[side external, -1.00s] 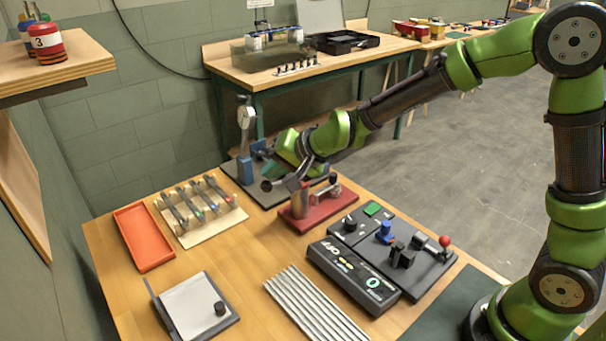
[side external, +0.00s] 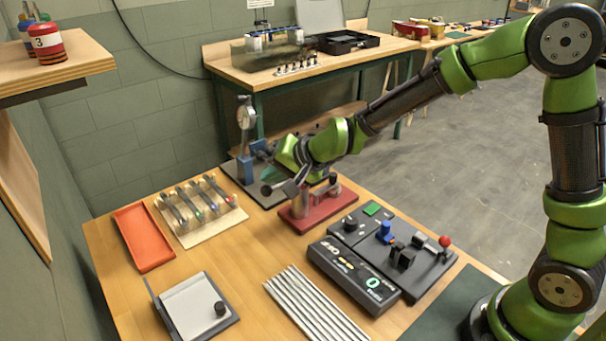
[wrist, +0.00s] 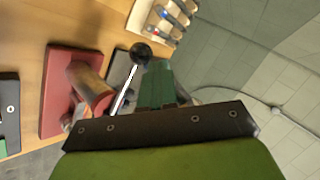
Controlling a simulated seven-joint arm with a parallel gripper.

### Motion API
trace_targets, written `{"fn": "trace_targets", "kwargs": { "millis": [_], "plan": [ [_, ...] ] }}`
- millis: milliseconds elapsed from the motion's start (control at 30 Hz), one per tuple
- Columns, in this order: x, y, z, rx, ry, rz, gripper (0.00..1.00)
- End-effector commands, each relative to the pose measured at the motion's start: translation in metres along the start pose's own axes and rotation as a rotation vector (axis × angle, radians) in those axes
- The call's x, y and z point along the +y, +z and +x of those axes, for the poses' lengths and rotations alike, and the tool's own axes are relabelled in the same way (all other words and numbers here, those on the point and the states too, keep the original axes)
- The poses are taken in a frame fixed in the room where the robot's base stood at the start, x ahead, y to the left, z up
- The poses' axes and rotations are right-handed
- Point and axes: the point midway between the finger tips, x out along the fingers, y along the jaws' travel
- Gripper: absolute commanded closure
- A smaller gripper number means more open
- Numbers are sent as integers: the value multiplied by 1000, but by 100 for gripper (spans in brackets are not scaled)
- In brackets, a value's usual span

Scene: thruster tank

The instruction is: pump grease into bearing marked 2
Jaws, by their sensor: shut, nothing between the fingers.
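A red base (side external: 322,206) with a metal cylinder (side external: 300,203) and a shorter post stands at the back of the table. It looks like the grease pump. In the wrist view the red base (wrist: 60,100) and cylinder (wrist: 92,88) lie left of my fingers. A pale lever rod (wrist: 126,90) with a black ball knob (wrist: 141,54) is just left of my fingertips, close to them. My gripper (side external: 270,187) is shut and empty, low over the left of the red base. It also shows in the wrist view (wrist: 158,72). I cannot make out a bearing marked 2.
A dial gauge stand (side external: 246,140) is close behind my gripper. A tool rack (side external: 203,212) and an orange tray (side external: 145,238) lie left. A black control box (side external: 352,275) and a lever panel (side external: 410,250) lie right.

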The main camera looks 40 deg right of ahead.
Motion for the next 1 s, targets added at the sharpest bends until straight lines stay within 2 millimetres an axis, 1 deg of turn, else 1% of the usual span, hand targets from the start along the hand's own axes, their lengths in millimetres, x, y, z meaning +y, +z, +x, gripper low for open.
{"fn": "trace_targets", "kwargs": {
  "millis": [1000],
  "plan": [
    [7, 8, 9, -3, 3, 0, 100]
  ]
}}
